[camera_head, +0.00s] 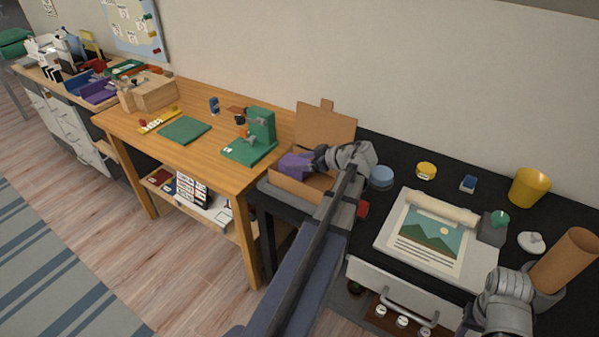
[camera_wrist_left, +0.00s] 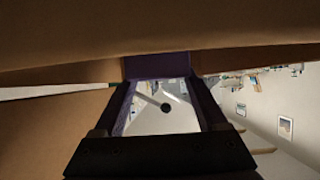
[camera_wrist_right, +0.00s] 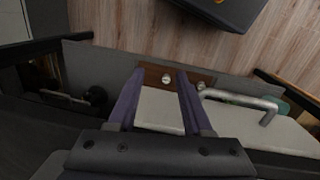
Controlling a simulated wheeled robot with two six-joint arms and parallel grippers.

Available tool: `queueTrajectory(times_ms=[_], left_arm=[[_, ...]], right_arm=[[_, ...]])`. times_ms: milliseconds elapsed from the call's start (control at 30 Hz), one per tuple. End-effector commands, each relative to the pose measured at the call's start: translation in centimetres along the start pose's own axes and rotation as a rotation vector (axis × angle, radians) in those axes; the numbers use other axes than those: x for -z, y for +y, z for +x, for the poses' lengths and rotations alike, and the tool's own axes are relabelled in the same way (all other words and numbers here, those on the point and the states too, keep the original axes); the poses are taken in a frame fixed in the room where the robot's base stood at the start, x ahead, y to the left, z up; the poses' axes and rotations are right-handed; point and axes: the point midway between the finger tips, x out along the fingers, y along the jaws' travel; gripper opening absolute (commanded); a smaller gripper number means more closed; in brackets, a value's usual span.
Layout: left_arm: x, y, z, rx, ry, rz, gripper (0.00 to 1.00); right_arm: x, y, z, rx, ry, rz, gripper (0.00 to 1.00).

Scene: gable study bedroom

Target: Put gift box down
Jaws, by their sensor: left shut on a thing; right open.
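A purple gift box (camera_head: 294,165) is at the fingers of my left gripper (camera_head: 312,158), inside an open cardboard carton (camera_head: 305,190) with its lid raised. In the left wrist view, my left gripper is shut on the gift box (camera_wrist_left: 155,65), whose purple face shows between the fingertips, with brown cardboard close above and beside it. Whether the gift box touches the carton floor is hidden. My right gripper (camera_wrist_right: 160,85) is open and empty, in front of the drawer at the lower right; its fingers are mostly hidden in the head view.
The carton stands at the left end of a black worktop (camera_head: 385,150), beside a wooden table (camera_head: 215,165). A blue-grey round tin (camera_head: 382,178) is just right of the carton. A landscape print (camera_head: 430,235), a yellow cup (camera_head: 529,187) and a brown tube (camera_head: 565,262) are further right.

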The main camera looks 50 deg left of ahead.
Motion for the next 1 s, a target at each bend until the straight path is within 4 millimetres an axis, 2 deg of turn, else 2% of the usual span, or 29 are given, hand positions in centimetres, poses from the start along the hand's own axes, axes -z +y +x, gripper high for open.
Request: queueTrajectory(times_ms=[33,133,600,633,833,1000], left_arm=[[-1.2,0.0,0.6,0.0,0.001,0.0,0.11],[-2.1,0.0,1.2,0.0,0.001,0.0,0.11],[-2.5,0.0,1.4,0.0,0.001,0.0,0.11],[-2.4,0.0,1.3,0.0,0.0,0.0,0.78],[-2.4,0.0,1.3,0.0,0.0,0.0,1.0],[-2.4,0.0,1.3,0.0,0.0,0.0,1.0]], right_arm=[[0.1,-0.1,1.3,0.0,0.0,0.0,0.5],[0.1,-0.2,2.4,0.0,0.0,0.0,0.5],[0.2,-0.3,2.9,0.0,0.0,0.0,0.5],[0.2,-0.3,2.7,0.0,0.0,0.0,0.5],[0.2,-0.3,2.7,0.0,0.0,0.0,0.5],[0.2,-0.3,2.7,0.0,0.0,0.0,0.5]])
